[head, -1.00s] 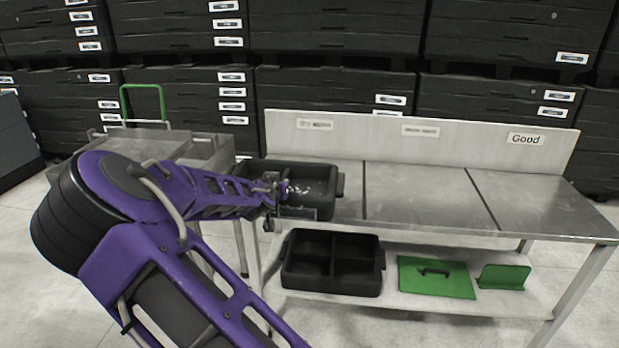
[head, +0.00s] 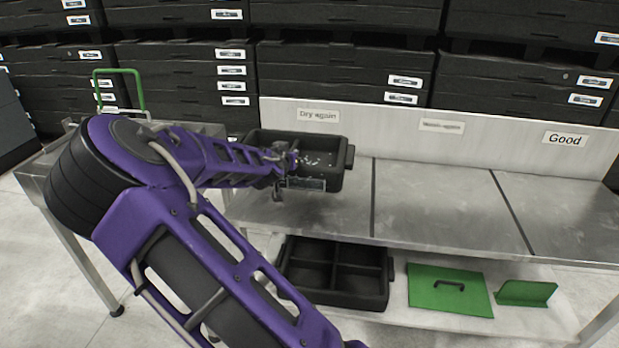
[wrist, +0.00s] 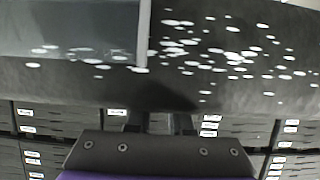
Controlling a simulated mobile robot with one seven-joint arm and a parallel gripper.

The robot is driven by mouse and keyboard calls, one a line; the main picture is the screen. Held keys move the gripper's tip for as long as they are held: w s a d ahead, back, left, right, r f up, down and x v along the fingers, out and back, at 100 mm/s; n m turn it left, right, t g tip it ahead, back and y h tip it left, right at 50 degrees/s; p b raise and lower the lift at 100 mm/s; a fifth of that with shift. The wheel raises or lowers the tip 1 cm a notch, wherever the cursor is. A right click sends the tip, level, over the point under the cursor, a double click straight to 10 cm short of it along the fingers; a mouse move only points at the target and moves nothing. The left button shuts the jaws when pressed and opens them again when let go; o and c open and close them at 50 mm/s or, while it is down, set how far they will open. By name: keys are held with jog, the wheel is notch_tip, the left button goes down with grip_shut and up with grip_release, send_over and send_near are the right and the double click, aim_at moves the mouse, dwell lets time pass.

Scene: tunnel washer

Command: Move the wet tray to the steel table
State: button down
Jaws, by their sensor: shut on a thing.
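The wet tray (head: 330,150) is black, with pale drops inside. It is at the left section of the steel table (head: 420,205), in front of the "Dry again" label (head: 318,115). I cannot tell whether it touches the tabletop. My gripper (head: 290,165) is shut on the tray's near side; my arm hides its left part. In the wrist view my gripper (wrist: 160,122) is against the dark tray wall (wrist: 75,88), and white drops show on the tray.
The middle and "Good" (head: 564,139) sections of the tabletop are clear. The lower shelf holds a divided black tray (head: 335,295), a green lid (head: 448,308) and a green bracket (head: 527,293). Black crates (head: 345,75) are stacked behind.

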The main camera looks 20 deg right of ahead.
jog(key=shift+w+d, duration=0.2)
jog(key=shift+w, duration=0.05)
jog(key=shift+w+f, duration=0.1)
jog(key=shift+f, duration=0.1)
notch_tip(320, 180, down, 10)
jog(key=shift+r+b, duration=0.25)
jog(key=shift+b, duration=0.55)
jog(key=shift+f, duration=0.1)
jog(key=c, duration=0.8)
grip_release()
jog(key=p+v, duration=0.1)
jog(key=v, duration=1.1)
